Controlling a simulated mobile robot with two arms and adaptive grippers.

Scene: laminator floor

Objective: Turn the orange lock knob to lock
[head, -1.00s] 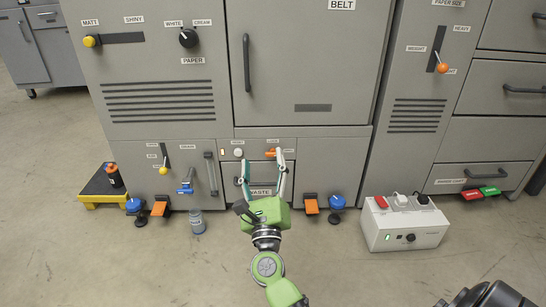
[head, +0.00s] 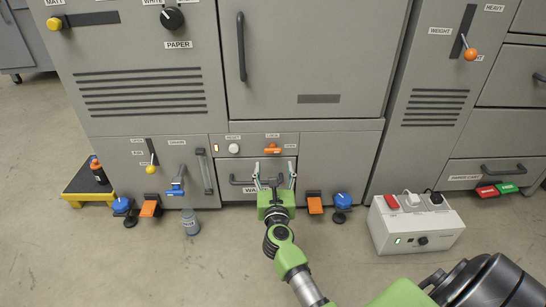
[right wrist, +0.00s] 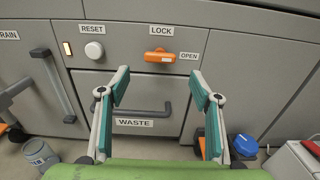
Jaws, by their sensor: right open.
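The orange lock knob (head: 272,149) sits on the grey panel under the LOCK label and left of the OPEN label. In the right wrist view the knob (right wrist: 160,57) has its bar lying roughly level, with one end toward OPEN. My right gripper (head: 274,178) is open and empty in front of the waste drawer (head: 240,166), below the knob. In the right wrist view its two fingers (right wrist: 158,84) stand wide apart on either side of the drawer handle, and the knob shows beyond them. I see no contact with the knob. My left gripper is not in view.
A white reset button (head: 234,148) is left of the knob. The waste drawer's dark handle (right wrist: 125,108) lies below it. Orange (head: 315,204) and blue (head: 343,200) pedals stand at the floor to the right. A white switch box (head: 415,222) stands further right.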

